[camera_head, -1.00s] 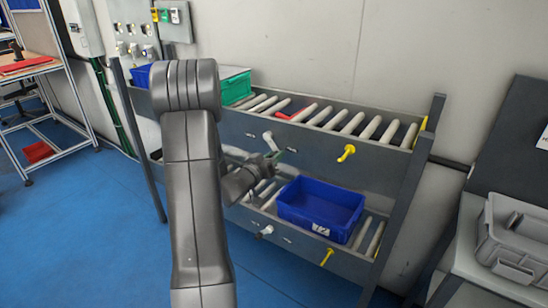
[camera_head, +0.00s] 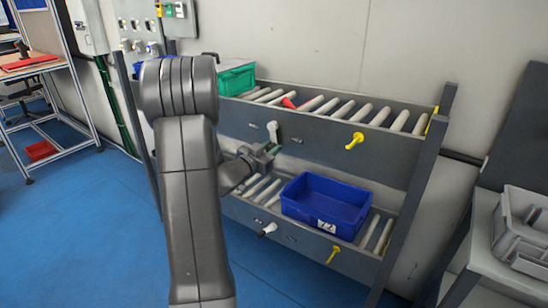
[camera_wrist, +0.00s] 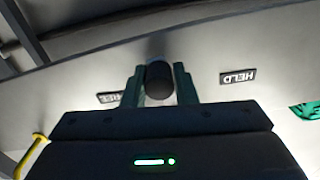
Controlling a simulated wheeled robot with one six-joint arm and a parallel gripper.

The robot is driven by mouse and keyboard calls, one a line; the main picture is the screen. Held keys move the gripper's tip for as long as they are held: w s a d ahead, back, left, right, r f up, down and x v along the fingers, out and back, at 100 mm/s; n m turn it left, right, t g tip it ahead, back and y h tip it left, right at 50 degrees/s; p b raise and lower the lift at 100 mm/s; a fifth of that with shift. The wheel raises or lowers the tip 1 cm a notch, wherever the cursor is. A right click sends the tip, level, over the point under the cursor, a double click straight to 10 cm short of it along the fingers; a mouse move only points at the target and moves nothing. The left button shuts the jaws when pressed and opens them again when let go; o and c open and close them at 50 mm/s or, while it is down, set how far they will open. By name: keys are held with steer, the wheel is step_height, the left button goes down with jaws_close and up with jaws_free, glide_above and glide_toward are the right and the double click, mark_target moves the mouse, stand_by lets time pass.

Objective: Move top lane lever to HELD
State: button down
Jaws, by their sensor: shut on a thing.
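The top lane lever (camera_head: 272,129) is a pale handle on the front rail of the upper roller lane. My gripper (camera_head: 270,151) is at its lower end in the head view. In the wrist view my gripper (camera_wrist: 159,88) has its two dark green fingers on either side of the lever's round dark knob (camera_wrist: 159,80), shut on it. The HELD label (camera_wrist: 238,77) appears upside down to the right of the knob. Another label (camera_wrist: 108,97) to the left is partly hidden by a finger and cannot be fully read.
The upper lane holds a green bin (camera_head: 237,78) and a red piece (camera_head: 289,103). A blue bin (camera_head: 325,205) sits on the lower lane. A yellow handle (camera_head: 355,140) is right of the lever; a lower lever (camera_head: 267,229) is below. A grey post (camera_head: 428,190) stands at right.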

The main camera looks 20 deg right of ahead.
mark_target(265, 136)
steer(key=shift+w+a+r+m+b, duration=0.15)
steer(key=shift+w+a+m+b, duration=0.3)
steer(key=shift+w+m+b, duration=0.9)
steer(key=shift+w+a+r+m+b, duration=0.1)
steer(key=shift+a+m+b, duration=0.5)
steer(key=shift+m, duration=1.6)
steer(key=shift+w+a+r+m+b, duration=0.25)
steer(key=shift+w+m+b, duration=0.4)
steer(key=shift+m+b, duration=0.85)
steer(key=shift+a+m+p, duration=0.1)
steer(key=shift+m+p, duration=0.2)
steer(key=shift+m, duration=0.05)
steer(key=c, duration=1.2)
jaws_free()
steer(key=shift+c, duration=0.2)
steer(key=shift+o, duration=0.2)
steer(key=shift+r, duration=0.1)
steer(key=shift+a, duration=0.1)
